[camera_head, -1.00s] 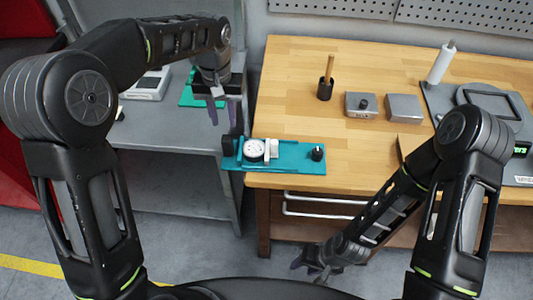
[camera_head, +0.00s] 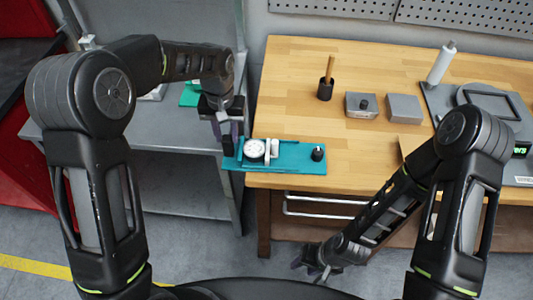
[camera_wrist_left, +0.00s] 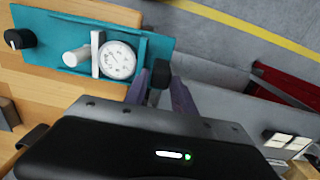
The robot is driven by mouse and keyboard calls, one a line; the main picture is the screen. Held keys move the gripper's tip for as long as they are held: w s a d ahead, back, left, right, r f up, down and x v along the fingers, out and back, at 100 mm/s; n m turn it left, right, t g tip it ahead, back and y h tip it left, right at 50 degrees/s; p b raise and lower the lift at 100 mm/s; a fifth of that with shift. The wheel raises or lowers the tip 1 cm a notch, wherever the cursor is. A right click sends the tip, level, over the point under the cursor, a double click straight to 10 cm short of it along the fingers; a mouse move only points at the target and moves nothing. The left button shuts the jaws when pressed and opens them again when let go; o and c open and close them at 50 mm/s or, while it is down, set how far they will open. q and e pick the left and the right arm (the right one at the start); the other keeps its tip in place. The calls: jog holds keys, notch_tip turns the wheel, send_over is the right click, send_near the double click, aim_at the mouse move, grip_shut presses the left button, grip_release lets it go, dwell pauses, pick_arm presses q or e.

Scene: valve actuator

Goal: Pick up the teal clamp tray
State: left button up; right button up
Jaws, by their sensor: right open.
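The teal clamp tray (camera_head: 290,167) lies on the wooden workbench at its left front corner, its left end jutting past the edge. It carries a round white dial gauge (camera_head: 254,150), a light block and a black knob (camera_head: 317,153). A black grip (camera_head: 229,146) is at its left end. My left gripper (camera_head: 229,134) is at that grip, pointing down. In the left wrist view, its purple fingers (camera_wrist_left: 161,92) stand open on either side of the black grip (camera_wrist_left: 159,76), with gaps visible. My right gripper (camera_head: 317,262) is open and empty, low before the bench.
A grey cart (camera_head: 175,180) stands left, with a gap before the bench.

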aim_at(229, 146)
pick_arm(q)
jog(key=shift+s+f, duration=0.15)
jog(key=shift+f, duration=2.45)
grip_shut()
